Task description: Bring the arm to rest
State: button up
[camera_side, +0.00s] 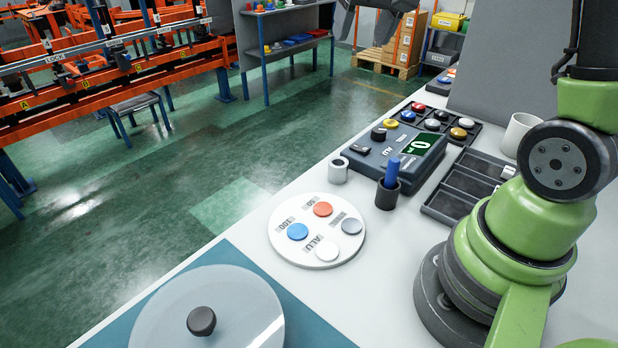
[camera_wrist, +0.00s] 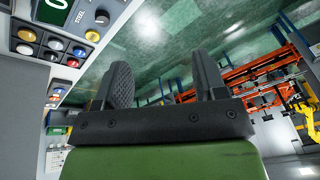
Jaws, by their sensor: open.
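My gripper (camera_wrist: 164,78) is open in the wrist view, its two dark fingers wide apart with only the green floor and the hall behind them. Nothing is between the fingers. In the side view, dark finger-like parts show at the top edge, high above the bench and cut off by the frame. My green arm stands on the bench at the right, partly outside the frame. The gripper touches nothing that I can see.
The white bench holds a round white plate (camera_side: 288,255) with several coloured discs, a pale round lid (camera_side: 240,310) on a blue mat (camera_side: 315,325), a dark cup (camera_side: 386,196) with a blue pen, a device with a display (camera_side: 402,150) and a compartment tray (camera_side: 455,195). The space above is clear.

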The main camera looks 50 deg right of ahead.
jog(key=s+a+r+n+t+y, duration=0.2)
jog(key=s+a+t, duration=0.1)
jog(key=s+a, duration=0.9)
jog(key=s, duration=0.3)
jog(key=shift+s+a+n+t, duration=0.3)
jog(key=shift+a+t, duration=0.1)
